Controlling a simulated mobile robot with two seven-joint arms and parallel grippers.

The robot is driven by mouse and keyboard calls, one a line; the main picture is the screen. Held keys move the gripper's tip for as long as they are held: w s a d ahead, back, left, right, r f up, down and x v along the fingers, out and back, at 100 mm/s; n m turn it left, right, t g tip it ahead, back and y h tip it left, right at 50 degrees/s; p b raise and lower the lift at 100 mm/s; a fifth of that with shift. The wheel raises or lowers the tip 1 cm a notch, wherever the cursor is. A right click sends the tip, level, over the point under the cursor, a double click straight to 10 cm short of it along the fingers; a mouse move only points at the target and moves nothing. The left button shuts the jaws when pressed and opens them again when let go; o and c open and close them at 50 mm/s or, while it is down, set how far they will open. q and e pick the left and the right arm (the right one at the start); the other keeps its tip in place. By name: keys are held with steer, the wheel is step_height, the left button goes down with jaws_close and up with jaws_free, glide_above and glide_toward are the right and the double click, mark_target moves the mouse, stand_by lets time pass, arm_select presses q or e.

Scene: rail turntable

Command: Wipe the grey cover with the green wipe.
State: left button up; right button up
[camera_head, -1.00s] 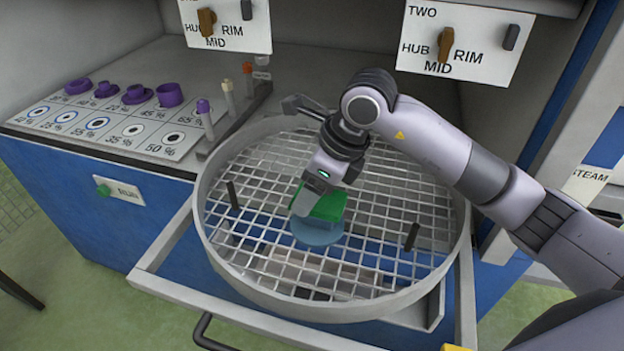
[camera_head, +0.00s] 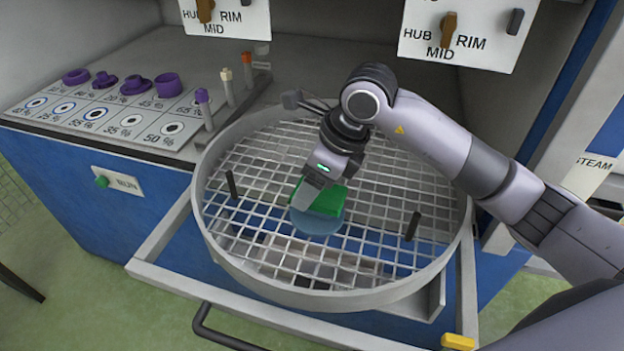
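The green wipe (camera_head: 329,201) lies on or just above a round blue-grey disc (camera_head: 318,223), which looks like the cover, in the middle of the wire-mesh turntable (camera_head: 262,279). The wipe hides the disc's far part. My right gripper (camera_head: 309,196) points down at the wipe's left side. Its fingers look closed on the wipe, and its near finger hides part of it. I cannot tell whether the wipe presses on the disc. My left gripper is not in view.
Two dark posts (camera_head: 412,226) (camera_head: 231,185) stand up from the mesh inside the turntable's raised rim. At the left are a panel with purple rings (camera_head: 137,85) and several capped sticks (camera_head: 227,86). Signs with knobs (camera_head: 448,25) hang behind. A dark handle (camera_head: 202,325) is in front.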

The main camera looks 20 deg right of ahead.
steer(key=shift+f+b, duration=0.35)
steer(key=shift+f, duration=0.05)
